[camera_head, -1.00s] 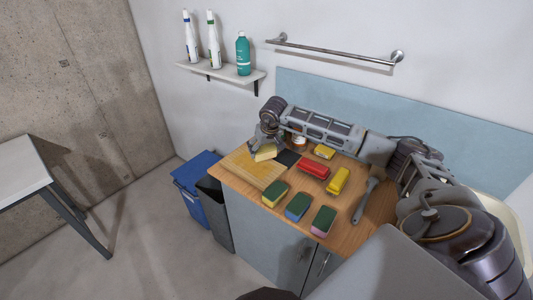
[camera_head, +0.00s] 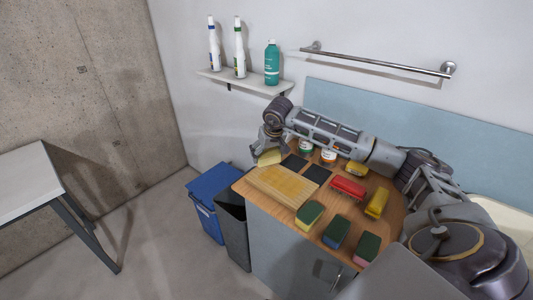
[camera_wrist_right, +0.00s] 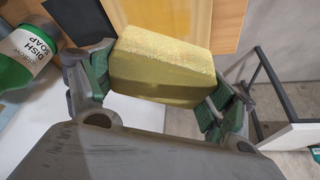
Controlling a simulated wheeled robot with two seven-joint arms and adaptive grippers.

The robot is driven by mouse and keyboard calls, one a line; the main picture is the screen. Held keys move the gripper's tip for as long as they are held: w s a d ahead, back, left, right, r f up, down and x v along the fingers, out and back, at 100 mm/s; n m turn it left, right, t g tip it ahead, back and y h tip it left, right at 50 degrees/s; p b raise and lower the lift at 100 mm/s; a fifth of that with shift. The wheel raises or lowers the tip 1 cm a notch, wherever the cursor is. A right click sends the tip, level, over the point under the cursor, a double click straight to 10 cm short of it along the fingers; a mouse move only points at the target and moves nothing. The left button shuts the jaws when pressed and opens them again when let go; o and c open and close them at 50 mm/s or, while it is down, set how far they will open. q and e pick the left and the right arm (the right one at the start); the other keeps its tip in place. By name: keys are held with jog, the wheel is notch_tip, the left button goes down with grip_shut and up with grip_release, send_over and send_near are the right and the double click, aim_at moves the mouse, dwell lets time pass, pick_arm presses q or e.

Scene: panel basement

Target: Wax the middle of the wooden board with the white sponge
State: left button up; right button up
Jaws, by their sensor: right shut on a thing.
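The wooden board (camera_head: 283,187) lies flat at the left end of the wooden worktop in the head view. My right gripper (camera_head: 268,147) is shut on a pale yellowish-white sponge (camera_head: 269,158) at the board's far edge. I cannot tell whether the sponge touches the board. My left gripper is not in view.
Two dark pads (camera_head: 317,174), jars (camera_head: 328,156), a red brush (camera_head: 347,186), yellow items (camera_head: 376,203) and several green-topped sponges (camera_head: 337,232) stand right of the board. Bins (camera_head: 232,220) stand below left. A shelf (camera_head: 245,81) with bottles hangs behind.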

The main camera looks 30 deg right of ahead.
jog(key=shift+w+f, duration=0.1)
jog(key=shift+f, duration=0.1)
jog(key=shift+s+d, duration=0.1)
jog(key=shift+s, duration=0.3)
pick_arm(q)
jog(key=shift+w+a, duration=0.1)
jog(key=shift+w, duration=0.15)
pick_arm(e)
jog(key=shift+w, duration=0.15)
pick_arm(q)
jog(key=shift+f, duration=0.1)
pick_arm(e)
jog(key=shift+f, duration=0.15)
